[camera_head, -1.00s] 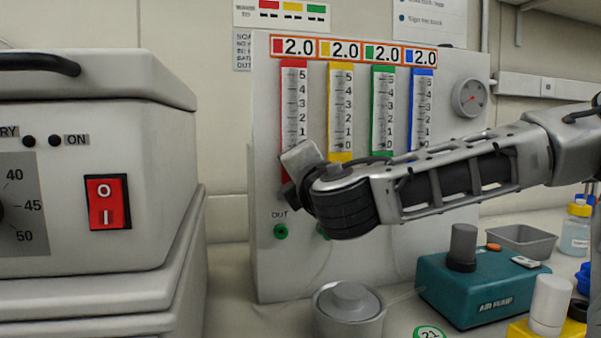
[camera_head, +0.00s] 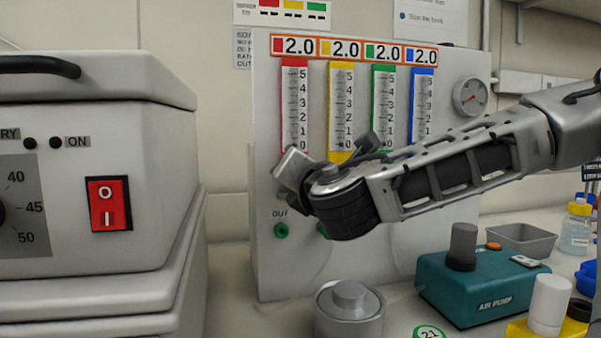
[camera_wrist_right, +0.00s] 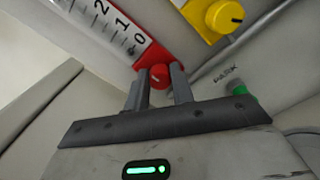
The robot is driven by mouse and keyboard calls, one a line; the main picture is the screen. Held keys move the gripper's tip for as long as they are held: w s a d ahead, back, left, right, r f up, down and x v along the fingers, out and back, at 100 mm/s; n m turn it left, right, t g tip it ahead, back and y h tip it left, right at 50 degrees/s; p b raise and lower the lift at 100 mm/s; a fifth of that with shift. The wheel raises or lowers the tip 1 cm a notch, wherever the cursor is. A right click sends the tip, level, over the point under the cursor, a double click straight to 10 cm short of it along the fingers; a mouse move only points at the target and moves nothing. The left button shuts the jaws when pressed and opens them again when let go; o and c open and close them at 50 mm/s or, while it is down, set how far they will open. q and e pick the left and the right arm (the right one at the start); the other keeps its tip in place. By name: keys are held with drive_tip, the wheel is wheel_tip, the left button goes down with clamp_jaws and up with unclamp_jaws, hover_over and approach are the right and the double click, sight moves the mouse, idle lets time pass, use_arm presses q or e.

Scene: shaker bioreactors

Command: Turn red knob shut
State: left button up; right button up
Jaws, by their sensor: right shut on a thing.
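The red knob (camera_wrist_right: 159,76) sits at the foot of the red-framed flowmeter scale (camera_head: 295,105) on the grey panel. In the right wrist view, the two fingers of my right gripper (camera_wrist_right: 161,84) are closed on the knob from both sides. In the head view my right wrist and forearm hide the knob and the fingers. The wrist is rolled, with the grey gripper body (camera_head: 292,168) tilted at the panel's left part. The red scale runs from 0 to 5, with a 2.0 label above it. My left gripper is not in view.
A yellow knob (camera_wrist_right: 224,16) is beside the red one. A green port (camera_wrist_right: 237,88) lies below it. A large grey device with a red switch (camera_head: 108,203) stands at left. A teal air pump (camera_head: 480,287) and a round grey device (camera_head: 348,311) stand in front of the panel.

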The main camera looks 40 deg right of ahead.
drive_tip(key=o, duration=1)
use_arm(q)
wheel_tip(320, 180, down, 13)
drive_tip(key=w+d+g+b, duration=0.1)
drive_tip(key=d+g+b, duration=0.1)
drive_tip(key=b, duration=0.8)
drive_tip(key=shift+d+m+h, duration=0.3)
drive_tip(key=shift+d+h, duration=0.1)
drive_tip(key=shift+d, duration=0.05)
use_arm(e)
drive_tip(key=v, duration=1.6)
